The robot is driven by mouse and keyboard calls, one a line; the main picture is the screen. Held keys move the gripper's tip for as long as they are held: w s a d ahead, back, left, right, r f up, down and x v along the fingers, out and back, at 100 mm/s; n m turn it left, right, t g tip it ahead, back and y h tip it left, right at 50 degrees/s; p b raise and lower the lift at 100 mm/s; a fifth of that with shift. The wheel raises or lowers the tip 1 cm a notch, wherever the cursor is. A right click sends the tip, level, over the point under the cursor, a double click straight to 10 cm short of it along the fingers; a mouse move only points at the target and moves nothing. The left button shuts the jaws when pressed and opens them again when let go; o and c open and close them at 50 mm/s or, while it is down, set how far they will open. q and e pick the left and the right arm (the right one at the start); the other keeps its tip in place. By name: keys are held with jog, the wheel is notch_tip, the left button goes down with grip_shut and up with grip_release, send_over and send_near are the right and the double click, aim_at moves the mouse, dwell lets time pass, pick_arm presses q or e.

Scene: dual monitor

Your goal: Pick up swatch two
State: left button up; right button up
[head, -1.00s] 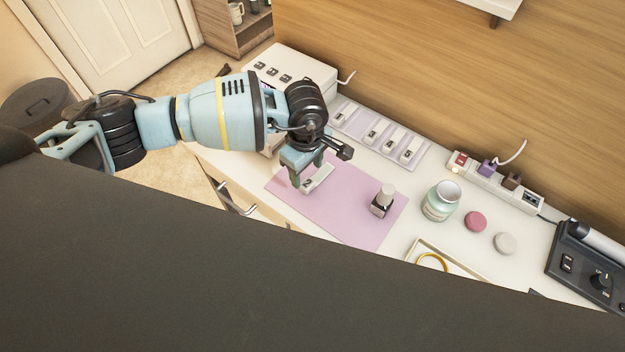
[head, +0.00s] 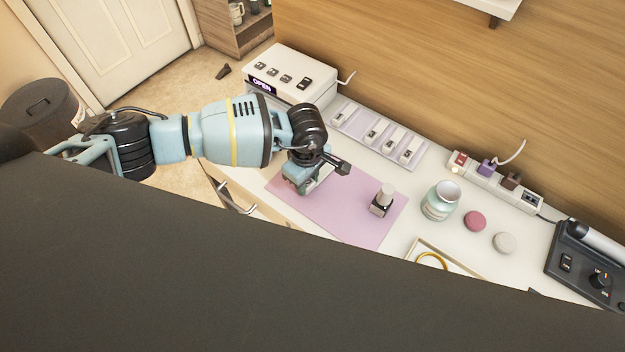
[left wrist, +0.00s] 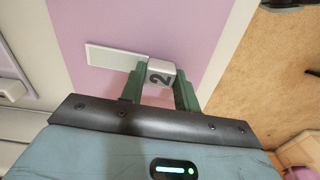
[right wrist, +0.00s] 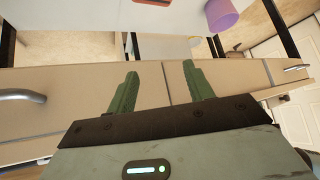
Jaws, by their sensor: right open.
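Swatch two (left wrist: 161,72) is a white block marked "2" with a flat pale strip running off to one side. It lies at the pink mat (left wrist: 105,25) in the left wrist view. In the head view only a pale bit of it (head: 322,181) shows beside the gripper. My left gripper (head: 303,188) is low over the mat, its green fingers on both sides of the numbered block and closed up against it. My right gripper (right wrist: 158,75) is open and empty, in front of the desk's drawer fronts.
A nail polish bottle (head: 382,201) stands on the mat to the right. Behind are a lilac rack (head: 424,158) with several swatches and a white box (head: 290,75) with an "OPEN" display. Farther right are a jar (head: 440,203), two round pieces, a tray (head: 470,268) and a power strip (head: 520,192).

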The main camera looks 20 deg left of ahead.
pick_arm(q)
jog(key=shift+c, duration=1.3)
jog(key=shift+r, duration=0.15)
jog(key=shift+r, duration=0.6)
jog(key=shift+s+r, duration=0.2)
jog(key=shift+r, duration=0.95)
jog(key=s+d+r, duration=0.1)
jog(key=s+d, duration=0.2)
jog(key=s, duration=1.2)
jog(key=shift+d, duration=0.4)
jog(key=shift+r, duration=0.15)
